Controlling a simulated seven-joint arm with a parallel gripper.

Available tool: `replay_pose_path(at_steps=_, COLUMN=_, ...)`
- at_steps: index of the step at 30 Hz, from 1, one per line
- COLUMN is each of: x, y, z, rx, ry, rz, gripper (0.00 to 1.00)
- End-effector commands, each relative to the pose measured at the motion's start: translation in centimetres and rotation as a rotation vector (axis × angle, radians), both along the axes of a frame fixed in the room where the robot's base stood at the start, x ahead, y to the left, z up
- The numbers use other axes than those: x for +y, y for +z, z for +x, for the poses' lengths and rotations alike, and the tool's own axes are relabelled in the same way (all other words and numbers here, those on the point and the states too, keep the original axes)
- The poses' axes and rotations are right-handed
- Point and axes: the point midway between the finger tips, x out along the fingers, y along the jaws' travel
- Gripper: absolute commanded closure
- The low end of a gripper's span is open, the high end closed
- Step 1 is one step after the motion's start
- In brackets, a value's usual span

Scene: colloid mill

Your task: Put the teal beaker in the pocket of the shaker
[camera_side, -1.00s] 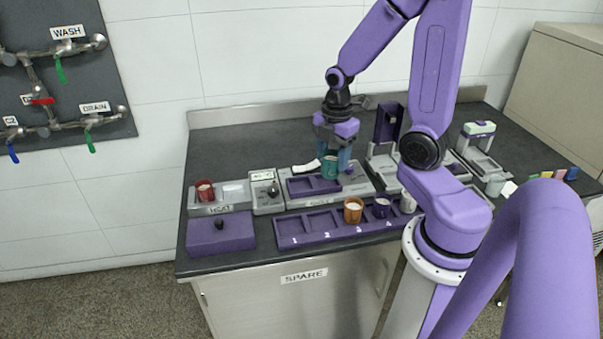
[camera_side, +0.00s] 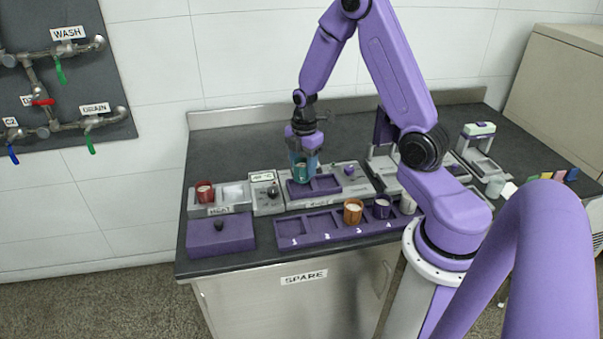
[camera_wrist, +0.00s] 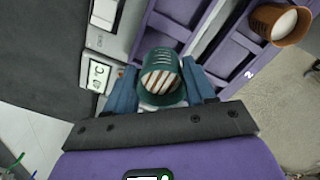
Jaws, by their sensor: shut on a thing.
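The teal beaker (camera_side: 301,175) is held upright between the blue fingers of my gripper (camera_side: 303,170). In the wrist view the beaker (camera_wrist: 160,78) sits between both fingers of my gripper (camera_wrist: 160,88), its striped top showing. The shaker (camera_side: 326,183) is a grey unit with a purple two-pocket tray. The beaker is at the left pocket of that tray, and the right pocket is empty. I cannot tell whether the beaker's base is above the pocket floor or touching it, as the fingers hide part of it.
A purple numbered rack (camera_side: 291,228) in front holds an orange cup (camera_side: 352,212) and a purple cup (camera_side: 382,208). A grey unit with a black knob (camera_side: 267,204) stands just left of the shaker.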

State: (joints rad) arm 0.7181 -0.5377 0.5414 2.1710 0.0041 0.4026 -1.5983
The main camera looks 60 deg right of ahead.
Motion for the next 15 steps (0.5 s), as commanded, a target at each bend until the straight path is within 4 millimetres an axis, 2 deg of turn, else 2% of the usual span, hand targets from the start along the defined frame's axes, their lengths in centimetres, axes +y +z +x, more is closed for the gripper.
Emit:
replay_pose_path(at_steps=5, x=-0.2, y=-0.8, z=0.6, rx=0.001, ry=-0.001, rz=0.000, gripper=0.77)
replay_pose_path(at_steps=11, x=-0.2, y=-3.3, z=0.6, rx=0.004, ry=0.000, rz=0.001, gripper=0.77)
replay_pose_path(at_steps=15, x=-0.2, y=-3.9, z=0.7, rx=0.001, ry=0.000, rz=0.000, gripper=0.77)
